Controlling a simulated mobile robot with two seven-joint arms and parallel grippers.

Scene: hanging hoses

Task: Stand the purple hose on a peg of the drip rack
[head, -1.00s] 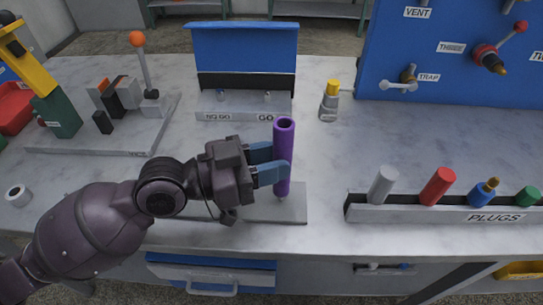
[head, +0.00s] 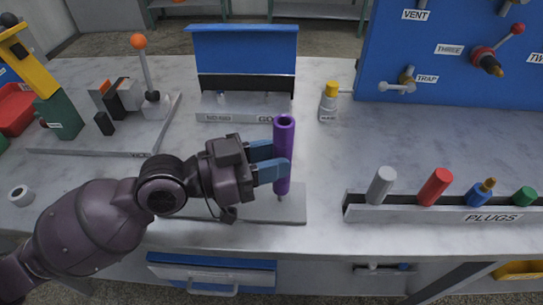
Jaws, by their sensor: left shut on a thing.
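The purple hose (head: 284,150) is a short upright tube with its open end up, near the middle of the head view. My left gripper (head: 272,162) comes in from the left and its blue fingers are shut on the hose. Below the hose is a flat grey base plate (head: 285,208), which looks like the drip rack. A thin peg tip (head: 280,198) shows at the hose's lower end; I cannot tell how far the hose sits over it. The rest of the rack is hidden behind my arm. My right gripper is not in view.
A rack of plugs (head: 430,212) stands at the right. A lever fixture (head: 110,135) and a white ring (head: 20,195) are at the left.

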